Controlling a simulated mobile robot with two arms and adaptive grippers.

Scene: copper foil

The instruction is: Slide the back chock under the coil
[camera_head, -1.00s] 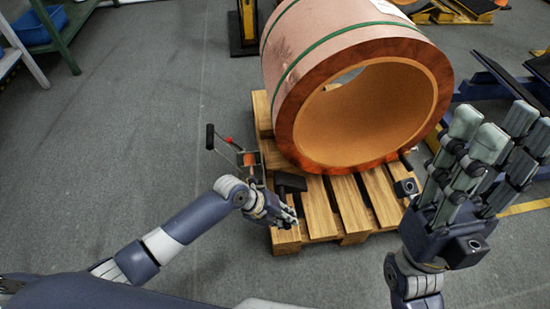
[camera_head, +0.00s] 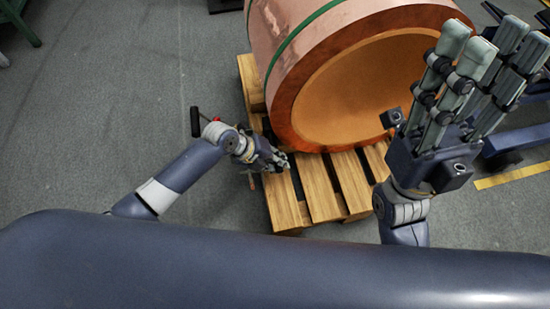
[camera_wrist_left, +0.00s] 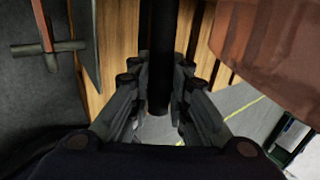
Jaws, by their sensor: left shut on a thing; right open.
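The copper coil (camera_head: 350,50) lies on its side on a wooden pallet (camera_head: 315,195), its open bore facing me. In the left wrist view the coil (camera_wrist_left: 270,45) fills the upper right. My left gripper (camera_head: 278,163) is low at the pallet's left side, just left of the coil's lower edge. In the wrist view its fingers close around a black bar (camera_wrist_left: 161,60). I cannot tell whether this bar belongs to the back chock; no chock body shows clearly. My right gripper (camera_head: 480,75) is open and empty, fingers raised, right of the coil.
A black crossbar handle (camera_head: 195,122) with a red part stands at the pallet's left edge; in the wrist view the handle (camera_wrist_left: 45,48) is beside a grey plate. Blue framework (camera_head: 515,145) stands at the right. The grey floor (camera_head: 110,90) on the left is clear.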

